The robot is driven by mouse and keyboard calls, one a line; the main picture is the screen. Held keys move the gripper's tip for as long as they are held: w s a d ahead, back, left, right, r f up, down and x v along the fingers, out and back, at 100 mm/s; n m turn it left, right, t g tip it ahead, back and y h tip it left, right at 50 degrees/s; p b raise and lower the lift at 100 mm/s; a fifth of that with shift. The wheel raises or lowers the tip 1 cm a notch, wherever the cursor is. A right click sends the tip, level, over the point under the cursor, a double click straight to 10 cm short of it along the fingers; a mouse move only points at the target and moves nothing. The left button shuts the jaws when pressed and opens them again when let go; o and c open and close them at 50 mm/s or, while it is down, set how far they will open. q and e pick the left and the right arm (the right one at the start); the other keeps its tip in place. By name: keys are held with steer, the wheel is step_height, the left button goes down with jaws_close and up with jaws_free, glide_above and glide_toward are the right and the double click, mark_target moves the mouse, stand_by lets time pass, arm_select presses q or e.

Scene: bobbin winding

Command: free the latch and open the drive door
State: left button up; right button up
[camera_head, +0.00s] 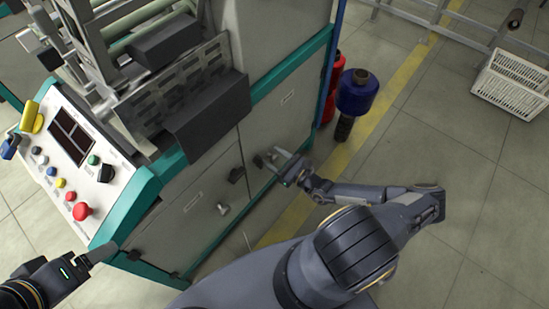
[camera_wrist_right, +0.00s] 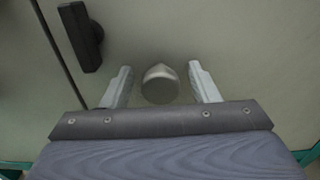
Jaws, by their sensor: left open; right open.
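The drive door (camera_head: 285,115) is a grey lower panel of the machine, and it looks shut. A black latch (camera_head: 236,174) sits near the panel seam; the right wrist view shows it as a black bar (camera_wrist_right: 80,38) just right of the seam. A round metal knob (camera_wrist_right: 160,84) is on the same panel, right of the latch. My right gripper (camera_head: 278,162) is open at the panel; in the right wrist view its fingers (camera_wrist_right: 160,86) stand either side of the knob, with gaps showing. My left gripper (camera_head: 100,256) is open and empty, by the machine's lower left corner.
The control panel (camera_head: 75,160) with coloured buttons stands above my left gripper. Another knob (camera_head: 222,208) is on the neighbouring panel. A blue spool (camera_head: 357,92) and red spools (camera_head: 333,85) stand beyond the machine's right corner. A white crate (camera_head: 512,84) lies far right.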

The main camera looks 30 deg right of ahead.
jaws_close()
steer(key=shift+s, duration=0.1)
